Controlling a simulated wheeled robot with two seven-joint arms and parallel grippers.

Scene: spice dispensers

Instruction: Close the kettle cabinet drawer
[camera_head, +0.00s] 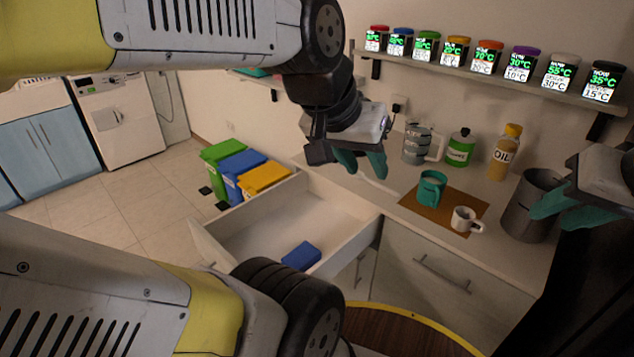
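The cabinet drawer (232,212) is pulled far out from the left end of the counter. Its inside is pale, and a blue box (302,256) lies in it near the front right of the picture. A grey jug-like kettle (415,142) stands on the counter against the wall. My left gripper (361,163) is above the drawer's far end, beside the counter edge, with its teal fingers apart and nothing between them. My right gripper (566,208) is at the right edge, in front of a dark grey canister (530,210); its finger gap is not clear.
A teal mug (431,188) and a white cup (465,219) stand on a brown mat (412,205). A green bottle (461,148) and an oil bottle (506,150) stand behind. A shelf (470,75) holds several spice jars. Coloured bins (264,177) stand beyond the drawer.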

